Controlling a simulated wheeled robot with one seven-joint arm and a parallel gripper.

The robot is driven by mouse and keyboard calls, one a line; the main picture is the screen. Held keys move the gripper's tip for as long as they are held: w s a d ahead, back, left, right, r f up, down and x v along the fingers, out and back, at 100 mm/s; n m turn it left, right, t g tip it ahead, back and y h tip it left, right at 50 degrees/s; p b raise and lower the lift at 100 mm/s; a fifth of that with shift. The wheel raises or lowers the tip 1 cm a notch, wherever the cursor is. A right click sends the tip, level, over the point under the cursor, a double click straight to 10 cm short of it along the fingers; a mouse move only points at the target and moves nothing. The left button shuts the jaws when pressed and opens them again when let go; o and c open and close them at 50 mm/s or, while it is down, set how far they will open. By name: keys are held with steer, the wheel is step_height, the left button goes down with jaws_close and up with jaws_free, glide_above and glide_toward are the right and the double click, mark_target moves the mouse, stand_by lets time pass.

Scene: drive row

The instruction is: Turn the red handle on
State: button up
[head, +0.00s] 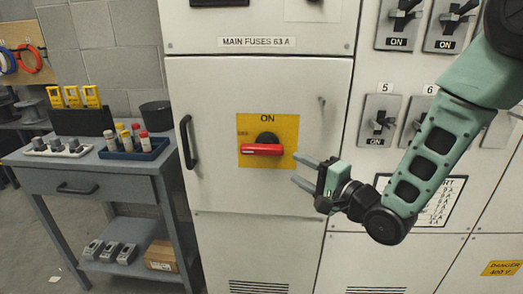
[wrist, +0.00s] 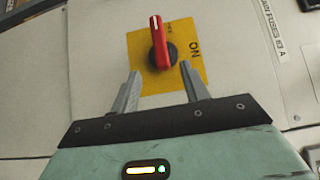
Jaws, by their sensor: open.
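The red handle (head: 262,149) is a bar on a black round hub, mounted on a yellow plate (head: 285,130) on the cabinet door. In the head view the handle lies level and points left, toward the small "OFF" mark; "ON" is printed at the top of the plate. In the wrist view the red handle (wrist: 157,42) shows beyond the fingertips, roughly between them. My gripper (head: 304,172) is open and empty, to the right of the handle and slightly lower, apart from it. Both fingers also show in the wrist view (wrist: 163,84).
The cabinet door has a black pull handle (head: 187,141) at its left. Breaker switches (head: 381,121) sit on the panel at right, near my arm. A grey workbench (head: 90,165) at left carries a blue tray (head: 133,148) and yellow items. The door around the plate is clear.

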mark_target(269, 152)
steer(key=p+x, duration=0.1)
steer(key=x, duration=1.2)
steer(key=shift+w+a+p, duration=0.2)
steer(key=shift+p, duration=0.1)
jaws_close()
steer(key=shift+d, duration=0.1)
